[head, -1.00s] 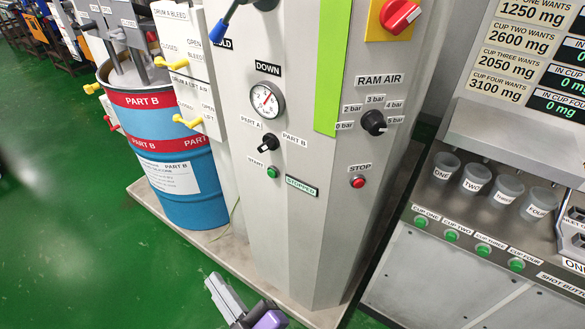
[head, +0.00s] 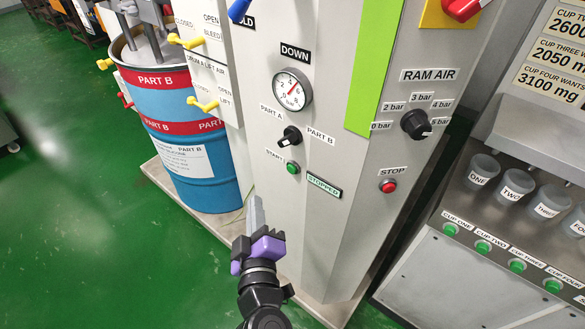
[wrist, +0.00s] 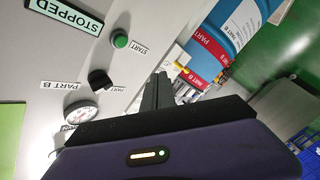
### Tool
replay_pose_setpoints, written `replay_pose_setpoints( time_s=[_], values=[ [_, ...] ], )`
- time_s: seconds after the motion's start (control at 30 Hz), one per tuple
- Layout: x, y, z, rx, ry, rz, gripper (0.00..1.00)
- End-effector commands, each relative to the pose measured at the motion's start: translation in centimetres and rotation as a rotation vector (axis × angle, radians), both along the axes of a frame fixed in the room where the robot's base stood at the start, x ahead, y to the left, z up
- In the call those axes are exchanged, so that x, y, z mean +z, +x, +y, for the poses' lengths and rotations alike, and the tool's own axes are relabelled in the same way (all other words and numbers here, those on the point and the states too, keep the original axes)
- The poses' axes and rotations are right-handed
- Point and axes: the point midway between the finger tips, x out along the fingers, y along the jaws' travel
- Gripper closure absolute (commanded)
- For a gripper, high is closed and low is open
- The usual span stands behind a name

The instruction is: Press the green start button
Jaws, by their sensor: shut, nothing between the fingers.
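The green start button (head: 293,168) sits on the grey cabinet front, under the START label and left of a display reading STOPPED (head: 324,187). It also shows in the wrist view (wrist: 120,39), right of that display. My gripper (head: 256,199) is shut and empty, its fingers pointing up in the head view. It is below and left of the button, apart from it in the picture. In the wrist view the fingers (wrist: 157,80) reach toward the panel, beside the button. I cannot tell the exact gap to the panel.
A black selector knob (head: 290,136) and a pressure gauge (head: 292,88) are above the button. A red stop button (head: 388,186) and a ram air knob (head: 416,124) are to the right. A blue drum (head: 190,150) stands left. Cups (head: 482,171) stand on the right bench.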

Motion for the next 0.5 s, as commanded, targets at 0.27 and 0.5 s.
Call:
replay_pose_setpoints(
  time_s=[0.27, 0.5],
  values=[
    [0.1, 0.9, -0.7, -0.001, -0.001, 0.001, 1.0],
    [0.3, 3.3, -2.6, -0.001, -0.001, 0.001, 1.0]
  ],
)
